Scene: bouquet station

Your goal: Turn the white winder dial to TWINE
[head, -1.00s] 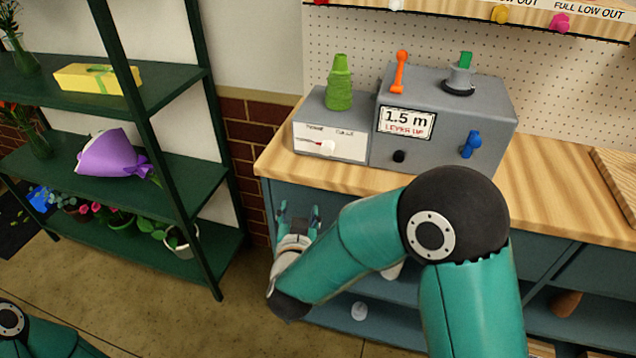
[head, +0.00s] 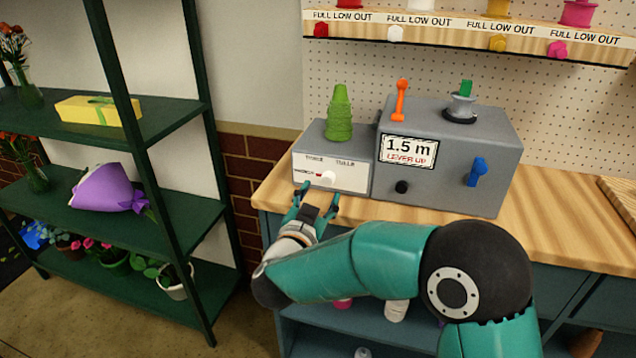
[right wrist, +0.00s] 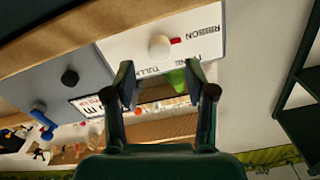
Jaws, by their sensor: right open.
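The white winder dial (head: 328,178) is on the white front panel of the small grey box at the left end of the bench. Its red pointer is toward the left, on the RIBBON side; TWINE and TULLE are printed above it. The dial also shows in the right wrist view (right wrist: 160,47), with its red mark toward RIBBON. My right gripper (head: 318,199) is open and empty, just in front of and below the dial. In the right wrist view the dial lies beyond the open fingers (right wrist: 160,80), apart from them. My left gripper is out of view.
A green cone-shaped spool (head: 339,115) stands on the box. The larger grey machine (head: 455,150) beside it has a 1.5 m display, an orange lever (head: 401,100), and black and blue knobs. A green shelf rack (head: 165,215) stands to the left.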

